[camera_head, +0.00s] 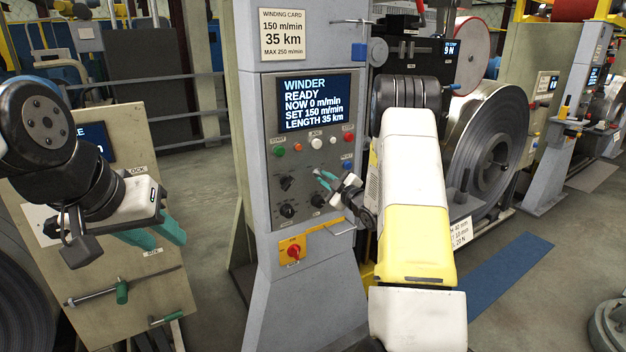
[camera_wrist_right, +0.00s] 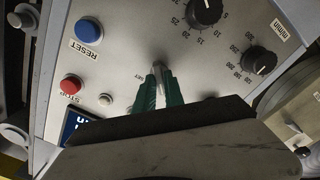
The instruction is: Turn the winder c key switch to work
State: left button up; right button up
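The winder panel (camera_head: 262,170) faces me on a grey column, and its screen (camera_head: 315,102) reads WINDER READY, NOW 0 m/min. My right gripper (camera_head: 322,176) is at the panel, below the white button. In the right wrist view its green fingers (camera_wrist_right: 159,88) stand close together on either side of a small silver key (camera_wrist_right: 158,66) at the panel face. My left gripper (camera_head: 155,235) is open and empty, in front of the beige cabinet at left.
A blue reset button (camera_wrist_right: 88,31), a red stop button (camera_wrist_right: 71,84) and black dials (camera_wrist_right: 204,10) surround the fingers. Below the panel are a handle bar (camera_head: 340,228) and a red rotary switch (camera_head: 293,251) on a yellow plate. A steel coil (camera_head: 490,150) stands at right.

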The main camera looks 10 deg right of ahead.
jog(key=o, duration=0.3)
jog(key=v, duration=0.8)
jog(key=shift+w+r, duration=0.1)
